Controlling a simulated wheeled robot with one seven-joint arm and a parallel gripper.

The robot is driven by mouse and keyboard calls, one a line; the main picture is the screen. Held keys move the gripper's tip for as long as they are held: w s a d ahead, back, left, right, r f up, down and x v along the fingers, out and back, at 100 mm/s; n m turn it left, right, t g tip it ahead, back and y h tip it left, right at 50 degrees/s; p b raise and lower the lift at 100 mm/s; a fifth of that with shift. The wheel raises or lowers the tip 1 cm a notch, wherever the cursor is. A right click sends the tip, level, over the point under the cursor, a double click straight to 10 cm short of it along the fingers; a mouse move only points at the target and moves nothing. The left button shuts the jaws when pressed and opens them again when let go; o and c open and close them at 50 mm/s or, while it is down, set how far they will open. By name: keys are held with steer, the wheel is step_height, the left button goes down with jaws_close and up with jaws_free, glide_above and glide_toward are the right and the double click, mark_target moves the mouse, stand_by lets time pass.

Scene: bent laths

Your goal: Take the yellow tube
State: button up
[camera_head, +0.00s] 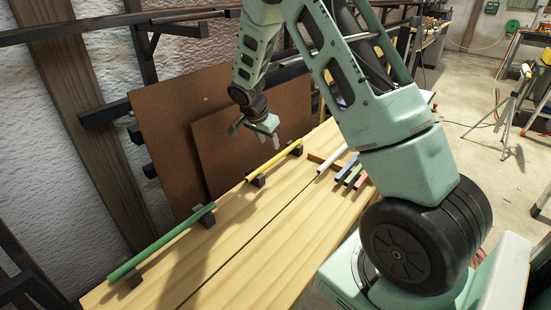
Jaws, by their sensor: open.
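The yellow tube (274,160) rests on two small dark blocks (257,181) near the back edge of the wooden table. It lies slantwise, rising to the right in the picture. My gripper (264,144) is open and empty, fingers pointing down, a little above and behind the tube as seen here. I cannot tell the exact height between the fingertips and the tube.
A green tube (162,241) lies on similar blocks at the left of the table (285,240). White, blue and other coloured pieces (346,167) lie to the right, partly behind my arm. Brown boards (240,135) lean behind the table. The table's middle is clear.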

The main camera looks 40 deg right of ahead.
mark_target(275, 157)
steer(key=x, duration=0.5)
steer(key=p+x, duration=0.1)
steer(key=x, duration=0.2)
steer(key=shift+d+f, duration=0.1)
steer(key=shift+d, duration=0.25)
jaws_close()
